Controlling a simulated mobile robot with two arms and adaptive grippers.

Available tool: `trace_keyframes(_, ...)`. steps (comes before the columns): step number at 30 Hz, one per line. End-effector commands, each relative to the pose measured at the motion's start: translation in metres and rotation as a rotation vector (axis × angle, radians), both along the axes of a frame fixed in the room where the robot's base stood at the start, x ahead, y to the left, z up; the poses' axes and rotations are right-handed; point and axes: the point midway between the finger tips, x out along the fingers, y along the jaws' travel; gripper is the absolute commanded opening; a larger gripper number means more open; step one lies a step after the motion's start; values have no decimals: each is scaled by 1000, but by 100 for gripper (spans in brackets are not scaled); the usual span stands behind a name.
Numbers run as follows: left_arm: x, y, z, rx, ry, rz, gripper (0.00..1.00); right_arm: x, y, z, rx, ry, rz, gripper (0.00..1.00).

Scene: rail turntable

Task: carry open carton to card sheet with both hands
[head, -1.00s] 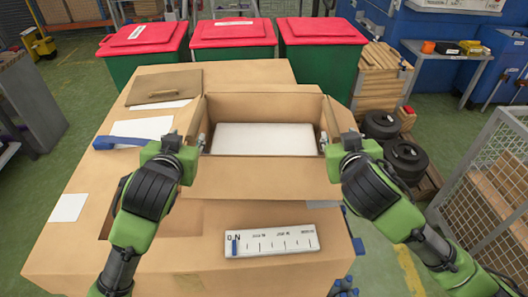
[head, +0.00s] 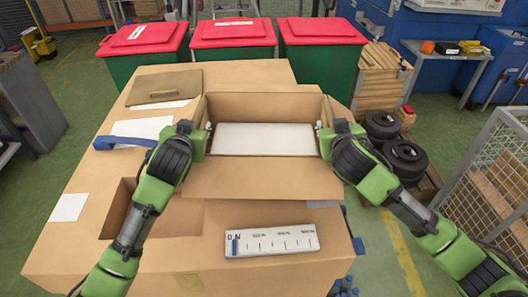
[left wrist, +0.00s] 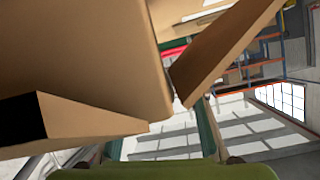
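The open brown carton (head: 262,178) stands on the large brown work surface, with its flaps spread and a white block (head: 264,138) inside. My left gripper (head: 208,128) is at its left side wall and my right gripper (head: 319,127) at its right side wall. The fingertips are small and partly hidden, so I cannot tell whether they are shut on the walls. In the left wrist view carton panels (left wrist: 90,50) fill the upper left. White sheets lie on the left of the surface, one near the edge (head: 68,207); I cannot tell which is the card sheet.
A blue handle-like object (head: 122,142) lies left of the carton. A white scale (head: 271,240) is in front. Red-lidded bins (head: 232,33) stand behind; black wheels (head: 404,160) and a mesh cage (head: 490,190) are at right.

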Motion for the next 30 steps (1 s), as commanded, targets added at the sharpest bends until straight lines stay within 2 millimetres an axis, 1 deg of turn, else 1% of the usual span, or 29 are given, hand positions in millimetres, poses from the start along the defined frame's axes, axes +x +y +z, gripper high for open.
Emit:
trace_keyframes(1, 0, 0, 0, 0, 0, 0, 38, 0, 0, 0, 0, 0, 0, 38)
trace_keyframes(2, 0, 0, 0, 0, 0, 0, 36, 0, 0, 0, 0, 0, 0, 36)
trace_keyframes(3, 0, 0, 0, 0, 0, 0, 26, 0, 0, 0, 0, 0, 0, 26)
trace_keyframes(5, 0, 0, 0, 0, 0, 0, 10, 0, 0, 0, 0, 0, 0, 10)
trace_keyframes(6, 0, 0, 0, 0, 0, 0, 0, 0, 0, 0, 0, 0, 0, 0)
trace_keyframes(14, 0, 0, 0, 0, 0, 0, 0, 0, 0, 0, 0, 0, 0, 0)
trace_keyframes(15, 1, 0, 7, -1, -13, -1, 0, 1, 0, 7, 1, -12, 1, 0)
trace_keyframes(23, 1, 0, 9, -1, -12, -1, 0, 1, 0, 9, 1, -11, 0, 0)
trace_keyframes(30, 1, 0, 22, -1, -13, -1, 0, 1, 0, 22, 1, -12, 1, 0)
